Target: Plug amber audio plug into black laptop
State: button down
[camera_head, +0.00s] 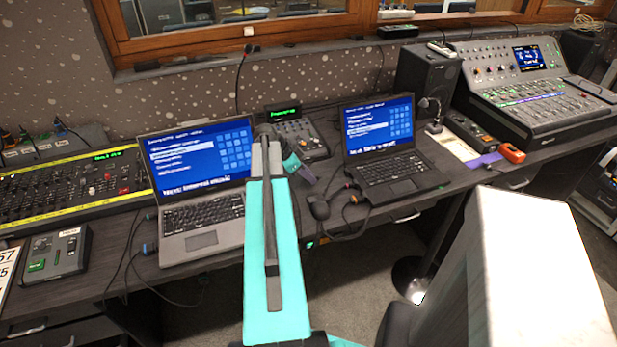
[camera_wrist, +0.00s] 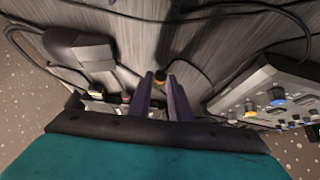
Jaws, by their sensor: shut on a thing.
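The black laptop (camera_head: 390,170) stands open on the desk right of centre in the head view, its screen lit blue. My gripper (camera_head: 296,168) is over the desk to the left of that laptop, apart from it. In the wrist view my gripper (camera_wrist: 162,90) has its purple fingers on either side of a dark plug with an amber band (camera_wrist: 160,76), and it is shut on this amber audio plug. The plug's far end is hard to make out. In the head view I cannot make out the plug at the fingers. The laptop's sockets are too small to see.
A grey laptop (camera_head: 203,222) stands left of my arm. A small mixer (camera_head: 301,136) with a green display is behind my gripper. Dark cables and connectors (camera_head: 319,207) lie between the laptops. A black speaker (camera_head: 428,80) stands behind the black laptop.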

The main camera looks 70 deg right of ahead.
jog(key=shift+r+p, duration=0.55)
jog(key=shift+r, duration=1.35)
jog(key=shift+w+a, duration=0.1)
